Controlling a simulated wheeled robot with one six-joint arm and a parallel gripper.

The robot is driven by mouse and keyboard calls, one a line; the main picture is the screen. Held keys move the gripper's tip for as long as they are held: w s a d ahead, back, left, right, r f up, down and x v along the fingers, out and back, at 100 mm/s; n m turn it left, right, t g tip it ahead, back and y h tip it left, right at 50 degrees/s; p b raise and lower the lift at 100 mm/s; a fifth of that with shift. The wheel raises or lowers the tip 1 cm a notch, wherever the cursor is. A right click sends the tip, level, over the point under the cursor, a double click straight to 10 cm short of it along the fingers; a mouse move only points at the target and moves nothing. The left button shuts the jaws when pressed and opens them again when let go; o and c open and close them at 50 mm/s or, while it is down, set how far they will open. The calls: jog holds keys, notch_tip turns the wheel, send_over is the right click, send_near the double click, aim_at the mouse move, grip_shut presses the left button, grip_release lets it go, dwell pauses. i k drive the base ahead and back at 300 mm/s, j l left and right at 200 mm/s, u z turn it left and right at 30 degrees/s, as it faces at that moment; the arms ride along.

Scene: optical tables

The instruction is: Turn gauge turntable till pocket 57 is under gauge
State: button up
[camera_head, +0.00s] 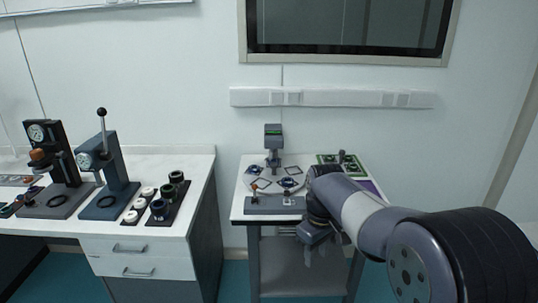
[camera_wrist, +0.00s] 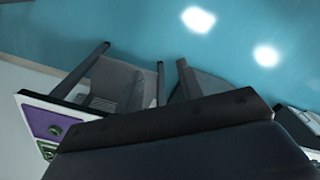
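The gauge (camera_head: 273,143) is a dark upright unit with a small green display, standing at the back of the small white-topped table. Below and in front of it lies a pale turntable area with several flat dark and light pieces, one being a dark piece (camera_head: 288,183); the turntable's outline and the pocket numbers are too small to read. My gripper (camera_head: 322,250) points down in front of the table's front edge, right of the grey front block. It holds nothing that I can make out. Its finger opening is unclear in both views.
A grey block (camera_head: 268,204) with an orange-topped lever (camera_head: 254,187) lies along the table's front. A green-framed board (camera_head: 338,160) and a purple panel (camera_head: 370,187) lie at the right. The left bench carries presses (camera_head: 108,165). Teal floor (camera_wrist: 235,35) is open beside the table.

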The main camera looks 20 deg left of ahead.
aim_at(268, 180)
jog(key=i+j, duration=0.25)
jog(key=i, duration=0.15)
jog(key=i+j+u, duration=0.1)
jog(key=i+j, duration=0.15)
jog(key=i, duration=0.2)
jog(key=i+j, duration=0.25)
jog(key=i, duration=0.15)
jog(key=i+j, duration=0.2)
jog(key=i, duration=0.25)
jog(key=i+j+u, duration=0.1)
jog(key=i+j, duration=0.15)
jog(key=i, duration=0.15)
